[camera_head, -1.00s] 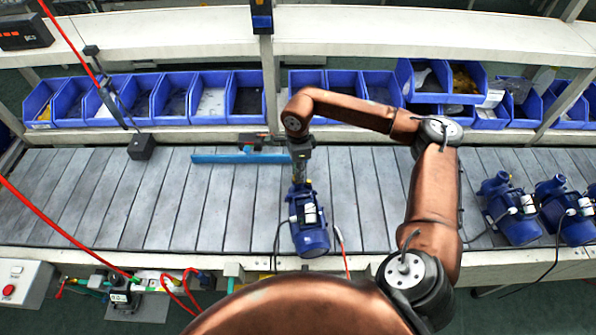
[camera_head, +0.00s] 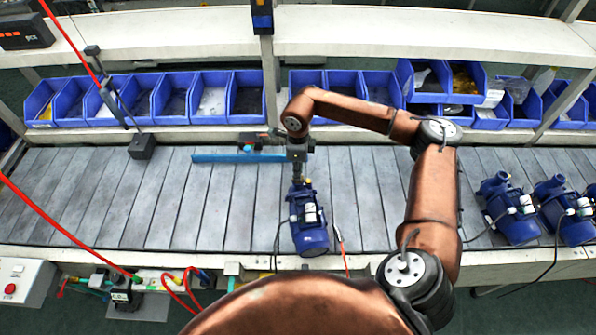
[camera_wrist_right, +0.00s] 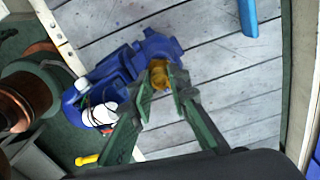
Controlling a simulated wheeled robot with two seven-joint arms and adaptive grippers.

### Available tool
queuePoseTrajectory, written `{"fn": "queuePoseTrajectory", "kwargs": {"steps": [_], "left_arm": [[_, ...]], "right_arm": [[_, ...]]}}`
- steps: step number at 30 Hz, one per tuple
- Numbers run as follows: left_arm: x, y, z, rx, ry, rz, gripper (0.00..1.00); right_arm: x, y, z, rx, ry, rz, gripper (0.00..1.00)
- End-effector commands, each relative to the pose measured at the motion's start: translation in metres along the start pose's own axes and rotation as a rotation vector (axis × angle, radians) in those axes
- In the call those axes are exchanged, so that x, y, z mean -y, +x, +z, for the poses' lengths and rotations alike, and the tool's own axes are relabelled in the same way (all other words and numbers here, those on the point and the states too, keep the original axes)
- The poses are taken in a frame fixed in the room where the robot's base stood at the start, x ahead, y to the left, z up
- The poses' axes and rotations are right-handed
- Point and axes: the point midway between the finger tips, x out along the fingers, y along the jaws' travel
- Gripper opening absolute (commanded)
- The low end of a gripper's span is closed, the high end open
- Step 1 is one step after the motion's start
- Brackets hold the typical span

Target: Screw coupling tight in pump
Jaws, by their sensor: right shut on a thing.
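The blue pump (camera_head: 308,225) stands on the slatted conveyor in front of me. It also shows in the right wrist view (camera_wrist_right: 108,72). My right gripper (camera_head: 298,178) points down at the pump's far end. In the right wrist view its fingers (camera_wrist_right: 160,84) are shut on a brass coupling (camera_wrist_right: 158,74), which sits at the opening of the pump. How deep the coupling is threaded cannot be seen. My left gripper is not in view.
More blue pumps (camera_head: 512,210) stand at the right on the conveyor (camera_head: 170,200). A blue bar (camera_head: 225,158) lies behind the gripper to the left. Blue bins (camera_head: 210,98) line the back. A screwdriver-like yellow-handled tool (camera_wrist_right: 87,160) lies near the pump. The conveyor's left part is mostly clear.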

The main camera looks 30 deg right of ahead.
Motion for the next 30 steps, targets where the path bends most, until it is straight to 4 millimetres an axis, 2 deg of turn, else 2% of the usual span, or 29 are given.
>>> {"fn": "queuePoseTrajectory", "kwargs": {"steps": [10,17,18,24,30], "left_arm": [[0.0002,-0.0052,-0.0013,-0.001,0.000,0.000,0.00],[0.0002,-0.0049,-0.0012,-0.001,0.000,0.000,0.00],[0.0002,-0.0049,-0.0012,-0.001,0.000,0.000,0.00],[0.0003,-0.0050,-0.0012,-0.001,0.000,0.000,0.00],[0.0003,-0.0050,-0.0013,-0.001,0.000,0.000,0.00]], "right_arm": [[-0.0017,0.0018,-0.0007,-0.004,0.276,0.004,0.00],[-0.0016,0.0025,-0.0007,-0.004,0.299,0.004,0.00],[-0.0016,0.0025,-0.0007,-0.004,0.299,0.004,0.17],[-0.0010,0.0016,-0.0004,-0.002,0.298,0.002,0.31],[-0.0005,0.0008,-0.0002,-0.001,0.298,0.001,0.31]]}}
